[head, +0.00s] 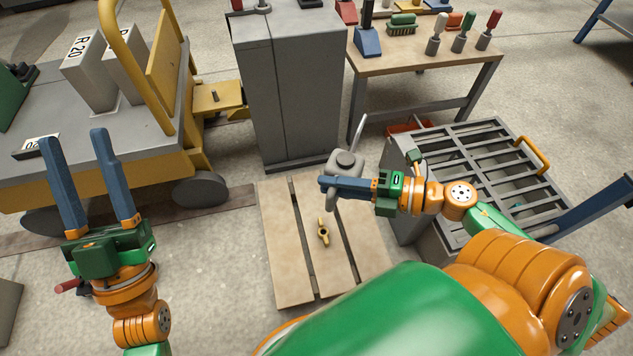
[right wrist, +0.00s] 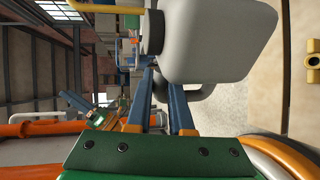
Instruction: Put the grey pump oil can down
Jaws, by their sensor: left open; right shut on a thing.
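The grey pump oil can (head: 345,163) is in my right gripper (head: 330,185), over the far right part of the wooden pallet in the head view. Its thin spout points up and away. In the right wrist view the can (right wrist: 220,40) fills the upper middle, and the blue fingers of my right gripper (right wrist: 165,85) are shut on its handle. I cannot tell how far its base is above the pallet. My left gripper (head: 85,145) is open and empty at the left, in front of the yellow cart.
The wooden pallet (head: 285,240) lies on the floor with a brass valve piece (head: 323,232) on it. A grey cabinet (head: 285,90) stands behind. A grated grey bin (head: 480,170) is to the right. A workbench (head: 420,60) with brushes and tools is at the back.

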